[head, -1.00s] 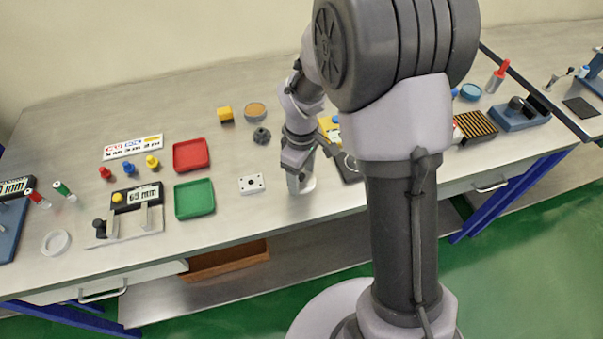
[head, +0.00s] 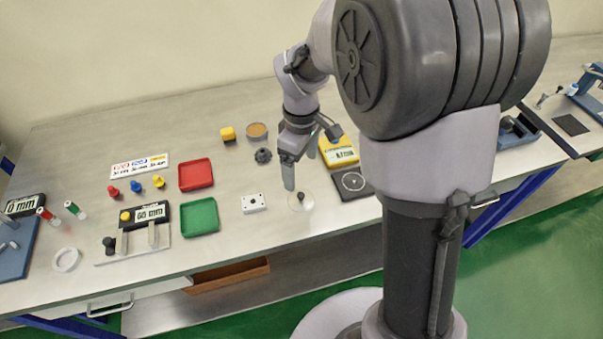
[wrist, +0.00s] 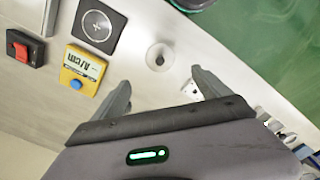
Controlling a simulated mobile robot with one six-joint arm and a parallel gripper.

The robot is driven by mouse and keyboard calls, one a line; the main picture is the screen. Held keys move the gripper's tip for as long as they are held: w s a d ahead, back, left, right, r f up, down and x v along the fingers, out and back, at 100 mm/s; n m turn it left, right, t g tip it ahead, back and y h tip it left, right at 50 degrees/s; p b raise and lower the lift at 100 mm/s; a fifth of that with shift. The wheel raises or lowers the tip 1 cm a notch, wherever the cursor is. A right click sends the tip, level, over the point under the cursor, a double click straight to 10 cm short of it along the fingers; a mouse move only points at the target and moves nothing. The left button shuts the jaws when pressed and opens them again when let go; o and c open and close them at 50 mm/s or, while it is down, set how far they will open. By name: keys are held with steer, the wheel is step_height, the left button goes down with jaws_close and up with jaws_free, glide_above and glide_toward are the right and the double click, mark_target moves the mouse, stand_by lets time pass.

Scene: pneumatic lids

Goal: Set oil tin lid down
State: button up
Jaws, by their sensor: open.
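The lid (head: 300,201), a pale, see-through disc with a dark knob, lies flat on the bench near its front edge, between a white block and a black square plate. It also shows in the wrist view (wrist: 160,56), knob up. My gripper (head: 298,170) is open and empty, just behind and above the lid in the head view. In the wrist view its two fingers (wrist: 163,88) are spread apart, with the lid beyond their tips and not between them. A round tin with a tan top (head: 257,131) stands farther back; I cannot tell whether it is the oil tin.
A white block (head: 253,204) lies left of the lid. The black plate (head: 353,183) and a yellow meter (head: 340,152) are on its right. Green (head: 200,221) and red (head: 195,175) trays lie farther left. A dark knob-like part (head: 263,156) stands behind.

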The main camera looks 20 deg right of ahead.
steer(key=s+a+r+m+t+y, duration=0.1)
steer(key=s+a+r+m+t, duration=0.1)
steer(key=s+r+m, duration=0.4)
steer(key=s+a+r+m+t+y, duration=0.1)
steer(key=s+r+m+t, duration=0.2)
steer(key=s+r+m, duration=0.4)
steer(key=s+r, duration=0.1)
steer(key=s, duration=0.5)
steer(key=shift+a+r+t, duration=0.15)
steer(key=shift+a+t, duration=0.25)
step_height(320, 180, down, 5)
steer(key=b, duration=0.4)
steer(key=shift+r+b, duration=0.2)
steer(key=shift+b, duration=0.15)
